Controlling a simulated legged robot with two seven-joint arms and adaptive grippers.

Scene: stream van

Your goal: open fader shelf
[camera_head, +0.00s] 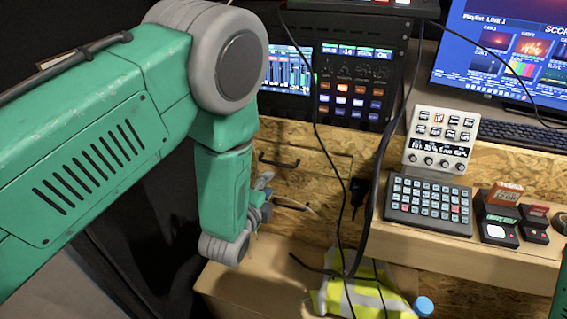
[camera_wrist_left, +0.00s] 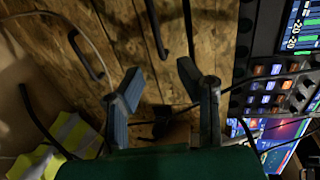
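The wooden shelf front (camera_head: 318,150) is below the mixer panel in the head view and looks closed. A dark handle (camera_head: 278,162) is on its left part. A second dark handle (camera_head: 290,205) sits lower, just right of my left gripper (camera_head: 264,198). In the left wrist view my left gripper (camera_wrist_left: 160,78) is open, its two grey-blue fingers apart with nothing held between them. A dark bar, seemingly a handle (camera_wrist_left: 155,30), lies beyond the gap between the fingertips. Another curved handle (camera_wrist_left: 87,55) is left of the fingers. My right gripper is out of view.
Black cables (camera_head: 330,150) hang in front of the wooden front. The mixer panel (camera_head: 350,80) is above. A button pad (camera_head: 428,203) and small devices stand on the ledge at right. A yellow vest (camera_head: 362,290) and a blue bottle cap (camera_head: 424,306) are below.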

